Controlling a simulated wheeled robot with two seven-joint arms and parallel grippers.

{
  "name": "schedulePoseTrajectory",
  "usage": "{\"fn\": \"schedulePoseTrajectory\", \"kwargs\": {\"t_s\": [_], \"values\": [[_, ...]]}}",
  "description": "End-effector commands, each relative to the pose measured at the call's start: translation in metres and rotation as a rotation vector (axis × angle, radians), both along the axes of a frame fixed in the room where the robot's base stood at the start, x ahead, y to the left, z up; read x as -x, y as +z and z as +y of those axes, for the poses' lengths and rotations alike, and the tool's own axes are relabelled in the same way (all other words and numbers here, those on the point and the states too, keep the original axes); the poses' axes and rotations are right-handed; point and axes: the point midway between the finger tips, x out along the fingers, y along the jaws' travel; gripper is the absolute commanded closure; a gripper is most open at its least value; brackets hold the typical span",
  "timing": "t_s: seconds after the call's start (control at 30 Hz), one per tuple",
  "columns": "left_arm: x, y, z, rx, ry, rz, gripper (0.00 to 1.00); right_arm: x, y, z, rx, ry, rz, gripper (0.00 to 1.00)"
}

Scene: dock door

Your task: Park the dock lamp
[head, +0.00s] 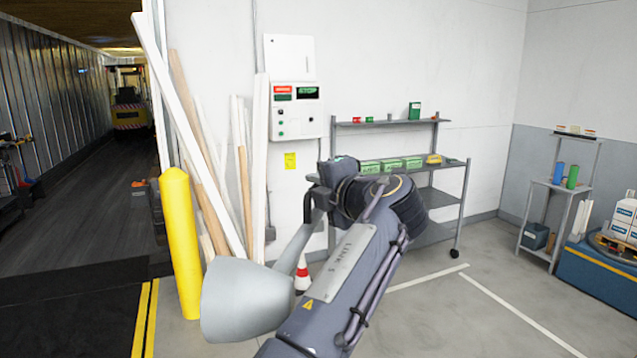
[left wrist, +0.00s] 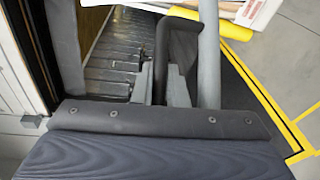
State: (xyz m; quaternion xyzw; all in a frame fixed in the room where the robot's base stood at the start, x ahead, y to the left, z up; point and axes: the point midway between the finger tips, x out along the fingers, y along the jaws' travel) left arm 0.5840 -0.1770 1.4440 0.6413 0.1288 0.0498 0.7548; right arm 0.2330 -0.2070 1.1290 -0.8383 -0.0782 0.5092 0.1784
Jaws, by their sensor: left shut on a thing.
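The dock lamp shows in the head view as a pale grey, cone-like shade (head: 243,302) with a thin grey arm (head: 297,248) rising to the right. My left gripper (head: 314,205) is shut on the upper part of that arm, and the shade hangs below and to the left of it. In the left wrist view a grey bar (left wrist: 208,55), which looks like the lamp's arm, runs beside the dark gripper parts. The exact contact is hard to make out there. The lamp's mounting is not clear. My right gripper is in neither view.
A control box (head: 293,118) hangs on the wall behind. A wheeled shelf (head: 435,195) stands behind my arm. The trailer opening (head: 80,180) is at the left. Marked floor at the right is clear.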

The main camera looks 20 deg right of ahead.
Motion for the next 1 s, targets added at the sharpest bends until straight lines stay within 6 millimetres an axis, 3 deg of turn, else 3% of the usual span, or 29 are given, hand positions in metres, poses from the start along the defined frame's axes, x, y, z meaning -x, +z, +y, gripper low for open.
{"fn": "schedulePoseTrajectory", "kwargs": {"t_s": [0.2, 0.23, 0.4, 0.73, 1.0], "values": [[-0.002, 0.001, 0.003, -0.001, 0.007, -0.002, 1.00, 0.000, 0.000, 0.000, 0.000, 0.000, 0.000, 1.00], [-0.002, 0.001, 0.003, -0.001, 0.007, -0.002, 0.86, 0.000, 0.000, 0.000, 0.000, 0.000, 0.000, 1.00], [-0.001, 0.001, 0.003, -0.001, 0.005, -0.001, 0.66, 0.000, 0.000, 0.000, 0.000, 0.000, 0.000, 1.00], [0.004, 0.000, 0.000, 0.000, 0.001, -0.001, 0.66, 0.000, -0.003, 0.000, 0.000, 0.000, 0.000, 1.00], [0.045, 0.004, -0.010, 0.001, 0.001, -0.003, 0.66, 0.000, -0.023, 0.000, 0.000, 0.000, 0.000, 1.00]]}}
